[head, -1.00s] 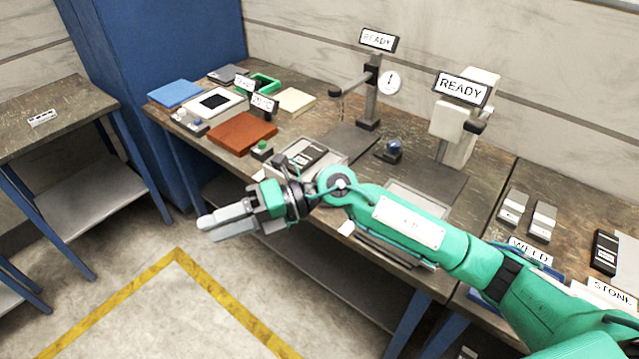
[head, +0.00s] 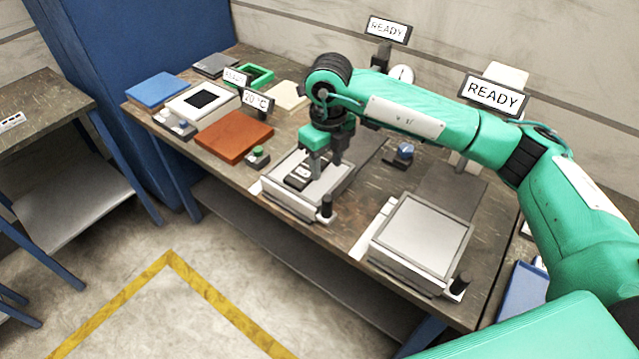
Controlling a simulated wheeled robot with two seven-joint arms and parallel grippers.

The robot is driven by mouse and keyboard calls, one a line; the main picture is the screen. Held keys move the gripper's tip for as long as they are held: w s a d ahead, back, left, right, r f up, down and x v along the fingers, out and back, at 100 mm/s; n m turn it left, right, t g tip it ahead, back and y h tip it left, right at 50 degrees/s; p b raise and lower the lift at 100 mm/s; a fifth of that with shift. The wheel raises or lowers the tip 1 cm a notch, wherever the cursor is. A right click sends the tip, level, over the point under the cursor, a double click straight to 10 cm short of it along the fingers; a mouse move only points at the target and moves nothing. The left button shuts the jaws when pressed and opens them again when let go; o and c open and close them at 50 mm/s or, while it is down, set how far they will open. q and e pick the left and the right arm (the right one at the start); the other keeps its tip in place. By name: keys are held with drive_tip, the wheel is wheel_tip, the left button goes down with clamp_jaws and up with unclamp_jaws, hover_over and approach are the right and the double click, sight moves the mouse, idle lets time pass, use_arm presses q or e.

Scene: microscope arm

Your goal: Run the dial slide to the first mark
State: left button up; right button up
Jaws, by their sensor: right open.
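The slide in front of the dial stand, a light grey plate (head: 333,186) on a low base, lies near the table's front edge. A black block (head: 299,179) with a pale label rests on it, and a black upright knob (head: 326,206) stands at its front right corner. The dial gauge (head: 402,73) shows behind my right arm, which hides most of its stand. My right gripper (head: 327,168) points down, open, over the plate by the black block; whether it touches the block I cannot tell. My left gripper is out of view.
A second slide with a bare grey plate (head: 425,236) lies to the right. A blue knob (head: 405,151), a green button (head: 259,154) and a brown slab (head: 233,136) are nearby. READY signs (head: 388,30) stand at the back. A white instrument is partly behind my arm.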

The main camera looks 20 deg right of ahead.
sight(327, 197)
drive_tip(key=shift+s+d+f+p, duration=0.1)
drive_tip(key=shift+s+f+p, duration=0.2)
drive_tip(key=shift+f, duration=0.45)
wheel_tip(327, 197, down, 3)
drive_tip(key=shift+w+f+p, duration=0.1)
drive_tip(key=shift+f+p, duration=0.05)
drive_tip(key=shift+p, duration=0.4)
wheel_tip(327, 197, down, 7)
drive_tip(key=shift+f+p, duration=0.2)
drive_tip(key=shift+p, duration=0.65)
drive_tip(key=shift+f, duration=0.5)
clamp_jaws()
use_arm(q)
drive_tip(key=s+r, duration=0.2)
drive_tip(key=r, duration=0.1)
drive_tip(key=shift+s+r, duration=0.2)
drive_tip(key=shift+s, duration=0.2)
use_arm(e)
drive_tip(key=shift+w, duration=0.1)
